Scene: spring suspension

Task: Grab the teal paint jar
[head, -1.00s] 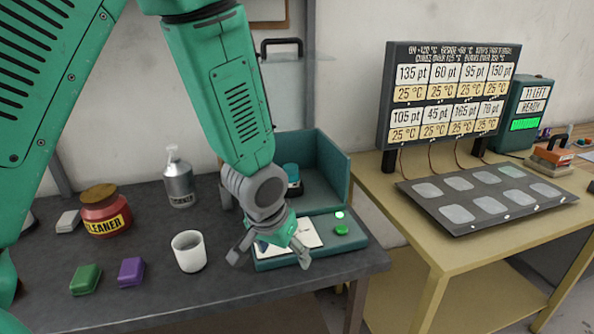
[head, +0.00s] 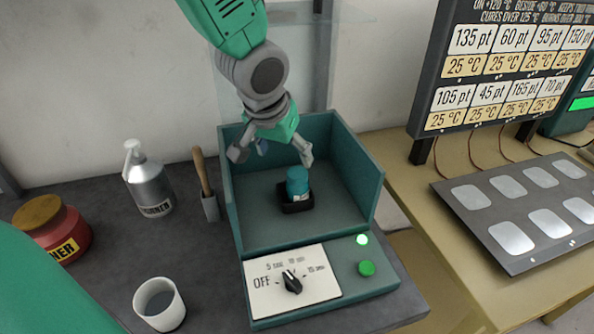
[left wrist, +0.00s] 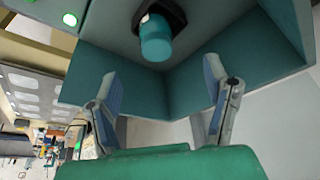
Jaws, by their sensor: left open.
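The teal paint jar (head: 298,183) stands upright in a dark holder (head: 297,203) on the floor of a teal open-topped machine box (head: 252,226). In the left wrist view the jar (left wrist: 156,38) shows at top centre, beyond the fingertips. My left gripper (head: 272,156) is open and empty, over the rear of the box, above and behind the jar, not touching it. In the left wrist view its two fingers (left wrist: 166,80) are spread apart with the jar's line between them. My right gripper is not in view.
The box walls rise at the back and sides. In front is a panel with an OFF dial (head: 291,281) and green button (head: 367,268).

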